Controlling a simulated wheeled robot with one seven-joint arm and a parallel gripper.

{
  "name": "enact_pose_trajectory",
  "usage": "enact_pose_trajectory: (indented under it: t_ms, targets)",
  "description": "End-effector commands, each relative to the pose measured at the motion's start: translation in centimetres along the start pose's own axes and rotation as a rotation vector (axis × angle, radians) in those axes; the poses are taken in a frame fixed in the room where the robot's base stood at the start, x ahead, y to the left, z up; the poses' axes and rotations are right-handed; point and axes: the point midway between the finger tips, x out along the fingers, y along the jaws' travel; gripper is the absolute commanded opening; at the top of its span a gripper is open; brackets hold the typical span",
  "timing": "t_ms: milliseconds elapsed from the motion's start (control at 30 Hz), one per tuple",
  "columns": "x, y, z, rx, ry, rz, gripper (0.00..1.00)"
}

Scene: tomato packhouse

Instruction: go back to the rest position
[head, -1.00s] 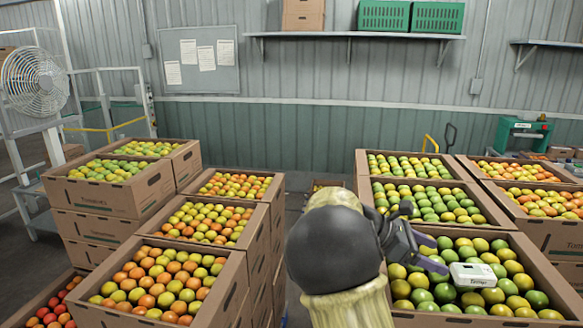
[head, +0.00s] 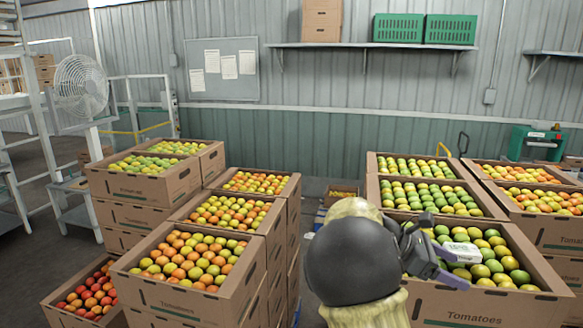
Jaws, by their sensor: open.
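My gripper (head: 446,265) is at the right of the head view, with its purple-grey fingers over the near right carton (head: 455,304) of green and yellow tomatoes. The jaws are open. A small white device (head: 463,252) lies on the tomatoes in that carton, just beyond the fingertips. In this view the fingers overlap its left edge, and I cannot tell whether they touch it. My own arm hides the left part of the carton.
Stacked cartons (head: 185,280) of tomatoes stand on the left, and more cartons (head: 480,210) stand behind on the right. A narrow gap lies between the stacks. A fan (head: 82,86) stands at far left. A wall shelf (head: 370,46) holds green crates (head: 450,29).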

Motion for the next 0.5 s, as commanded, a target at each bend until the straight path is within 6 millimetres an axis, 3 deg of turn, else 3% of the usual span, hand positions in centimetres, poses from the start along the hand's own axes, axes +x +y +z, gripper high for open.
enact_pose_trajectory:
  t_ms: [167,500]
  targets:
    - [0.0,0.0,0.0,0.001,0.002,0.000,0.71]
    - [1.9,-2.0,-5.0,0.110,0.206,-0.010,0.71]
